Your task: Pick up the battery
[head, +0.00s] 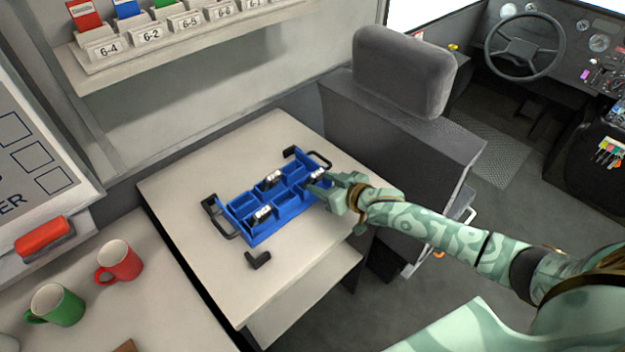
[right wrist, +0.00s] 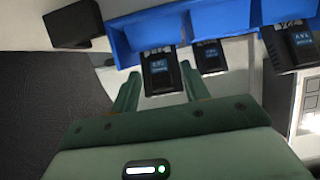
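The blue battery tray (head: 247,239) lies on the pale table, with several compartments and a black handle at each end. Dark batteries with pale tops stand in it; one (head: 262,213) is near the front left and one (head: 272,180) near the back. My right gripper (head: 328,189) is at the tray's right side. In the right wrist view its two green fingers (right wrist: 160,80) are apart, with a black battery (right wrist: 160,75) with a blue label between their tips. I see no clear grip on it. Two more batteries (right wrist: 209,57) (right wrist: 293,46) show to its right. My left gripper is out of view.
A loose black corner piece (head: 258,260) lies in front of the tray. A red mug (head: 120,261) and a green mug (head: 57,305) stand on the left counter. A grey seat (head: 403,72) is behind my right arm.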

